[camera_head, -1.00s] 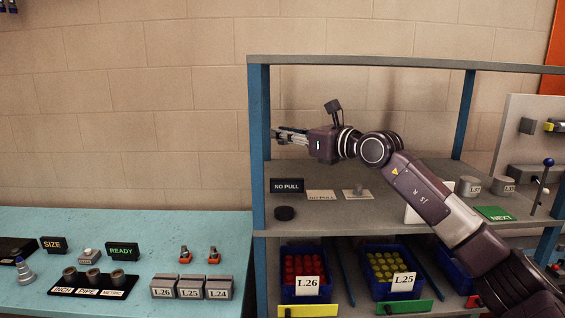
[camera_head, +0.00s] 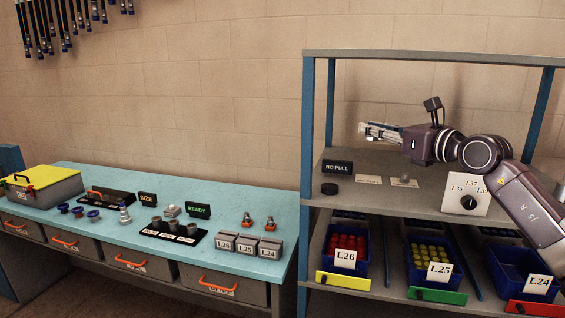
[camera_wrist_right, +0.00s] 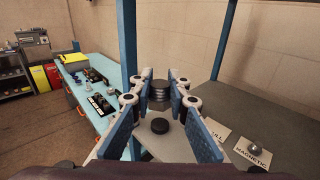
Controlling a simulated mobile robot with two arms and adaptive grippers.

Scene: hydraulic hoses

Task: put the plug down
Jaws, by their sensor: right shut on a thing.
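The plug (camera_wrist_right: 159,91), a dark grey ringed cylinder, is held between the fingertips of my right gripper in the wrist view. My right gripper (camera_head: 380,131) is shut on it and reaches left above the upper grey shelf (camera_head: 420,199). In the head view the plug is too small to make out clearly at the fingertips. A black round disc (camera_head: 330,188) lies on the shelf near its front left; it also shows below the plug in the wrist view (camera_wrist_right: 160,126). My left gripper is not in view.
A NO PULL sign (camera_head: 337,167), small label plates (camera_head: 368,180) and a dial box (camera_head: 467,196) stand on the shelf. A blue post (camera_head: 307,140) bounds its left end. Bins (camera_head: 346,257) sit below. A turquoise bench (camera_head: 100,218) stands left.

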